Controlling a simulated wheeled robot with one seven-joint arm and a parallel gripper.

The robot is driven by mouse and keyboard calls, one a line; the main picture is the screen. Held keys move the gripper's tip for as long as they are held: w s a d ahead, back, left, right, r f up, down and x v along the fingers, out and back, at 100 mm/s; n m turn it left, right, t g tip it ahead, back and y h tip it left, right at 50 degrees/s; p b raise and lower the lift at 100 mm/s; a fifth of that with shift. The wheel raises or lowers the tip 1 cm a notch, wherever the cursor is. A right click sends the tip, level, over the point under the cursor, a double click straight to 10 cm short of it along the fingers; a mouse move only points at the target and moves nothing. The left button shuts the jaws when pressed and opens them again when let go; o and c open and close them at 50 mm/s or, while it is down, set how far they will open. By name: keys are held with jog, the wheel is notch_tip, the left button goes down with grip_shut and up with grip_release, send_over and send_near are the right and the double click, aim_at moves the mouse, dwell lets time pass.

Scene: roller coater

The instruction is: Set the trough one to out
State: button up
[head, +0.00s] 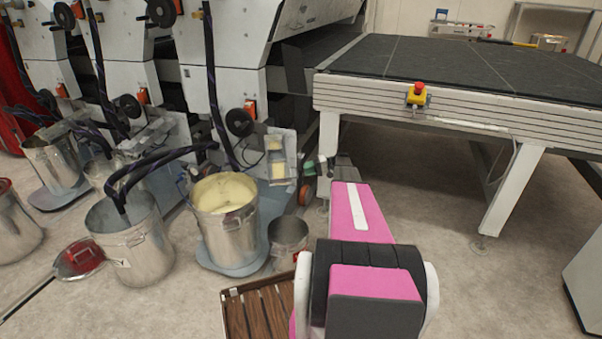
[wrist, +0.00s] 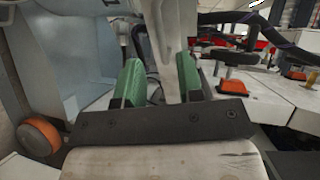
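My gripper (head: 314,168) is at the right end of the coating machine, beside a metal trough-like part (head: 276,160) with yellowish patches. I cannot tell for certain which part is trough one. In the wrist view my gripper (wrist: 160,82) has its two green fingers apart. A grey upright bar (wrist: 176,40) shows between or just beyond them, nearer the right finger. A dark gap shows between the bar and the left finger, so the fingers are not closed on it. Whether the right finger touches the bar is unclear.
A bucket of cream liquid (head: 226,215) and a small metal pot (head: 288,236) stand below. A wooden slatted crate (head: 258,308) is in front. A dark-topped table (head: 440,75) with a red stop button (head: 418,88) is at the right. An orange wheel (wrist: 40,136) is low left of my gripper.

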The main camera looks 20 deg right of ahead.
jog(key=shift+v, duration=2.8)
